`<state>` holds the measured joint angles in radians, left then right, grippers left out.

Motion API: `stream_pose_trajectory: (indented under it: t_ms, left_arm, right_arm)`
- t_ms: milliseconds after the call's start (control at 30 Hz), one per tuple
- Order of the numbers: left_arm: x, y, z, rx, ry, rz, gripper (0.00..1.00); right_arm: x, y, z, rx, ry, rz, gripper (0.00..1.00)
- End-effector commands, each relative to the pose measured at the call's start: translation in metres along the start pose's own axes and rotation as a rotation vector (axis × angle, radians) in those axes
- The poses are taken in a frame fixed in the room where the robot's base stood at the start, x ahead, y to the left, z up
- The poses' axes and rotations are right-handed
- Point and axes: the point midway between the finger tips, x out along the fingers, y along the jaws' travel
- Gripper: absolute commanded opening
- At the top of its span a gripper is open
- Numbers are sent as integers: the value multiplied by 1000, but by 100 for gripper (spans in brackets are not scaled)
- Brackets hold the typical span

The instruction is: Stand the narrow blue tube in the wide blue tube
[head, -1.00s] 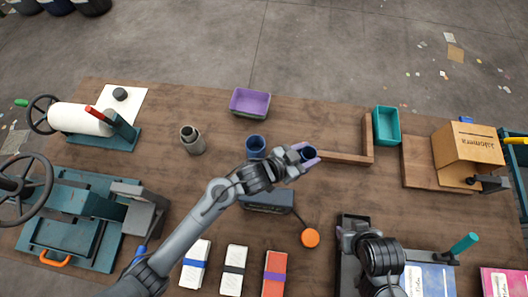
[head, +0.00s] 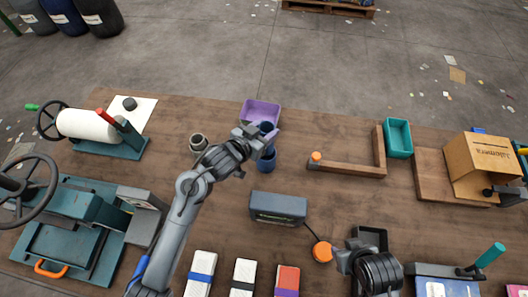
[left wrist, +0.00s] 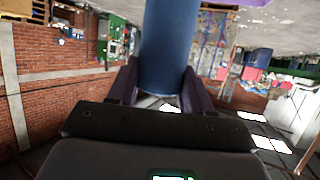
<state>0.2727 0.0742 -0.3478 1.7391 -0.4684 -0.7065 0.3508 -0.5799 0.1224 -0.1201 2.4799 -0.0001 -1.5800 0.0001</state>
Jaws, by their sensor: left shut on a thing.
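My left gripper (head: 262,133) is shut on the narrow blue tube (head: 268,126) and holds it up off the table. In the left wrist view the narrow blue tube (left wrist: 168,45) stands between the two purple fingers. The wide blue tube (head: 267,162) stands upright on the table. The held tube shows just above the wide tube's mouth in the head view, and the gripper partly covers that area. I cannot tell whether the two tubes touch. My right gripper (head: 345,261) is low in the head view, by a black tray (head: 372,233); its jaws are not clear.
A purple bin (head: 261,108) stands behind the tubes, and a grey tube (head: 198,143) to their left. A dark box (head: 278,207) lies in front. A wooden L-shaped rail (head: 350,169) and a teal bin (head: 398,138) are to the right.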

Motion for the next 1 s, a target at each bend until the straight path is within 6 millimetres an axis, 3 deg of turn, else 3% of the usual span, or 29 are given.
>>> stream_pose_trajectory:
  t_ms: [100,300,1000]
  left_arm:
    - [12,1,30,-1,-4,1,7]
    - [24,0,58,0,-1,0,7]
    - [43,0,104,2,1,0,7]
  right_arm:
    - [6,0,2,-3,-1,2,43]
    - [10,0,3,-3,0,2,43]
    - [16,-2,5,7,1,-5,43]
